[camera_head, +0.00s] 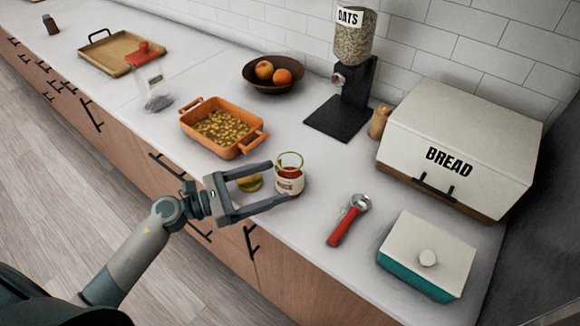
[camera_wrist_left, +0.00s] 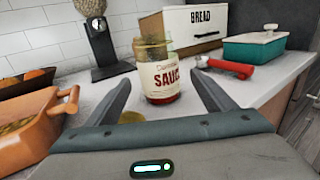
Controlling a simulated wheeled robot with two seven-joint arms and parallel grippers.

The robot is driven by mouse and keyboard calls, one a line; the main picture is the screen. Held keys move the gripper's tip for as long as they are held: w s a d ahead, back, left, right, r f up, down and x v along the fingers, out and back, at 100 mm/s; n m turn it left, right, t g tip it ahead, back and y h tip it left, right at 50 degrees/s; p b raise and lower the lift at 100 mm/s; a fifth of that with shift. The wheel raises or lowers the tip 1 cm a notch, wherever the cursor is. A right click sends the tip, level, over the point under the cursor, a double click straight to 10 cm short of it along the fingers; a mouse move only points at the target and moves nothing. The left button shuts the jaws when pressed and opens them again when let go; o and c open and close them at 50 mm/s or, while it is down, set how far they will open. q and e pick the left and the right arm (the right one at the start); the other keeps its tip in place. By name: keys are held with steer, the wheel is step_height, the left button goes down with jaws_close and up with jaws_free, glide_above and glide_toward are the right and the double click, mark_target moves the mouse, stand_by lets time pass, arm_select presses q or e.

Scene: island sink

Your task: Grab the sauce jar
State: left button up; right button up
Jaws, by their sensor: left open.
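The sauce jar (camera_head: 289,179) is a glass jar with a cream label and red sauce low inside. It stands upright and open-topped on the white counter. It also shows in the left wrist view (camera_wrist_left: 160,76), where its label reads "SAUCE" in part. A round gold lid (camera_head: 249,183) lies on the counter beside it, partly behind a finger. My left gripper (camera_head: 279,182) is open, with its fingers pointing at the jar from the left. In the left wrist view the jar stands between and just beyond the two fingers (camera_wrist_left: 169,100). I cannot tell whether either finger touches it. My right gripper is not in view.
An orange baking dish (camera_head: 222,128) of food stands behind and left of the jar. The counter's front edge is close.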

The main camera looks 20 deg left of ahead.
mark_target(277, 180)
arm_select(q)
steer(key=p+x, duration=0.1)
steer(key=x, duration=0.1)
steer(key=shift+w+d+r, duration=0.2)
steer(key=shift+w+d, duration=0.05)
steer(key=shift+d, duration=0.05)
steer(key=shift+w+d+f, duration=0.2)
steer(key=shift+w+d, duration=0.15)
steer(key=shift+d, duration=0.1)
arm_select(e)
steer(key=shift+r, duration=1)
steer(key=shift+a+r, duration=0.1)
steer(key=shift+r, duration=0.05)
arm_select(q)
steer(key=shift+w+d+r+p, duration=0.3)
steer(key=shift+w+d+p, duration=0.15)
steer(key=shift+p, duration=0.35)
steer(key=p+x, duration=0.2)
steer(key=shift+w+d, duration=0.3)
steer(key=shift+w+d+f, duration=0.15)
steer(key=shift+w+d, duration=0.2)
steer(key=shift+d, duration=0.1)
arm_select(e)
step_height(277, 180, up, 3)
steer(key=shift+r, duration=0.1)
